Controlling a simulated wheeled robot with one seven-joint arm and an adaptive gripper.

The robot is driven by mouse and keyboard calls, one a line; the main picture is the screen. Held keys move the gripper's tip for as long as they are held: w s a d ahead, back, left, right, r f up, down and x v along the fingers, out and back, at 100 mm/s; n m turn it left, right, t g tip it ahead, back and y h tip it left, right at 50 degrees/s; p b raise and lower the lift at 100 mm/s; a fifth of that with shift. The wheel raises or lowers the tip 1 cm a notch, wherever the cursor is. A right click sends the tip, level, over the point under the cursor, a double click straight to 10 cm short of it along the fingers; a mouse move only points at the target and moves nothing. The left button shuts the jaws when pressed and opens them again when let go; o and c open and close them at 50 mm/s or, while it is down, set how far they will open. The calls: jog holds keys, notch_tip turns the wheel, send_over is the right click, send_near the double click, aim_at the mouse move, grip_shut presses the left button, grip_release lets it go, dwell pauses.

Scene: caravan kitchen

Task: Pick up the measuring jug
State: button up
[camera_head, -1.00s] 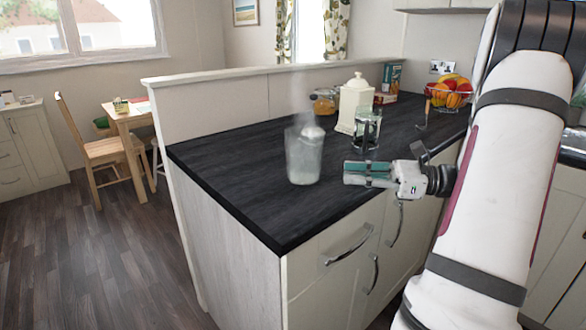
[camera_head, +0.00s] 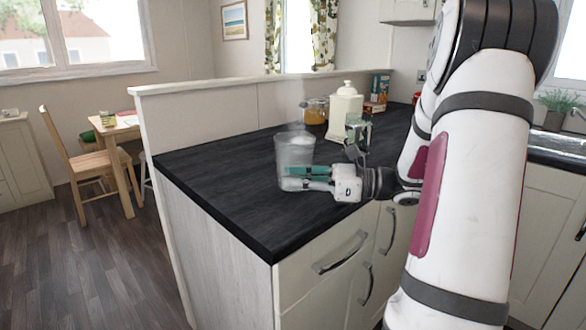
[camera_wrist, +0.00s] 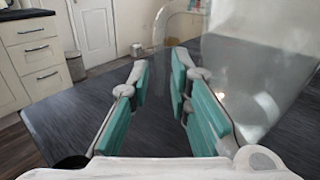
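The measuring jug (camera_head: 294,152) is a clear, hazy vessel standing upright near the middle of the dark worktop (camera_head: 225,185). In the wrist view the jug (camera_wrist: 255,65) fills the upper right, close to the right finger, and a clear curved part like a handle (camera_wrist: 168,22) reaches left ahead of the fingertips. My gripper (camera_head: 288,178) is at the jug's lower front side in the head view, overlapping it. In the wrist view my gripper (camera_wrist: 160,72) is open, with nothing held between its teal-padded fingers. Whether a finger touches the jug is unclear.
A glass press-like vessel (camera_head: 358,130) stands behind my wrist. A cream lidded canister (camera_head: 344,108), an amber jar (camera_head: 315,111) and a box (camera_head: 378,88) stand farther back. A low partition (camera_head: 210,115) edges the worktop. The worktop's front left is clear.

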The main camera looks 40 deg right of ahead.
jog(key=shift+x, duration=1)
grip_shut()
jog(key=shift+r, duration=0.1)
